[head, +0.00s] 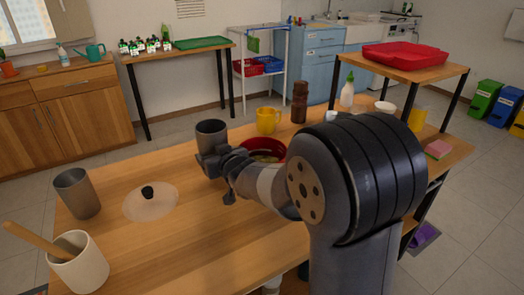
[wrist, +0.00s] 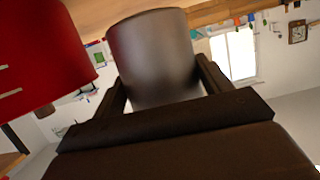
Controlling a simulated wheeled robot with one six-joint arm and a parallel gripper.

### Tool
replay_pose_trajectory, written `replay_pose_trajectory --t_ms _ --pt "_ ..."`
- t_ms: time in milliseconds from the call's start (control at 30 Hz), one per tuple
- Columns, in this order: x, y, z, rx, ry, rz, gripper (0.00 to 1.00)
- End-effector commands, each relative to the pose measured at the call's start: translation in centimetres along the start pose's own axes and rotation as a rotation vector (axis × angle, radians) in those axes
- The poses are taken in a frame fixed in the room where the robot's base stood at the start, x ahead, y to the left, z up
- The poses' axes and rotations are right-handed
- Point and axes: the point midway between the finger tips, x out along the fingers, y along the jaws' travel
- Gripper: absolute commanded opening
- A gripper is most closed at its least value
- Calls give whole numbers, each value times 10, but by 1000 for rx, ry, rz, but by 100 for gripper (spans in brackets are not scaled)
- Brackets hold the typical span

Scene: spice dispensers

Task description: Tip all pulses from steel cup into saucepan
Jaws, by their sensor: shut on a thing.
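My gripper (head: 211,158) is shut on a grey steel cup (head: 211,133) and holds it above the table, with its mouth facing up. The cup also shows between my fingers in the wrist view (wrist: 155,62); its inside is hidden there, and I cannot make out pulses in it. The red saucepan (head: 263,142) stands just right of the held cup, partly hidden behind my arm. Something pale yellowish shows inside it. Its red side fills the upper left of the wrist view (wrist: 40,55). A second steel cup (head: 78,195) stands upright at the table's left.
A clear lid with a black knob (head: 148,192) lies on the wooden table (head: 180,250). A white crock (head: 82,268) with wooden utensils stands front left. A yellow mug (head: 268,121) and a brown bottle (head: 300,103) stand behind the saucepan. The table's front middle is clear.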

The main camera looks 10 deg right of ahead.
Motion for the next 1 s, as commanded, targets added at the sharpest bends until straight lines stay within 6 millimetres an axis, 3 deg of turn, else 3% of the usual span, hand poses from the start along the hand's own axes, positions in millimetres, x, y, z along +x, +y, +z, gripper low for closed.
replay_pose_trajectory --t_ms 167,533,767,1000 --pt "-1 0 -3 -11 -2 4 45" --pt "-14 -1 -45 -13 -2 4 45" --pt "-16 -1 -53 -12 -2 4 45" --pt "-28 -1 -92 -12 -2 4 45"
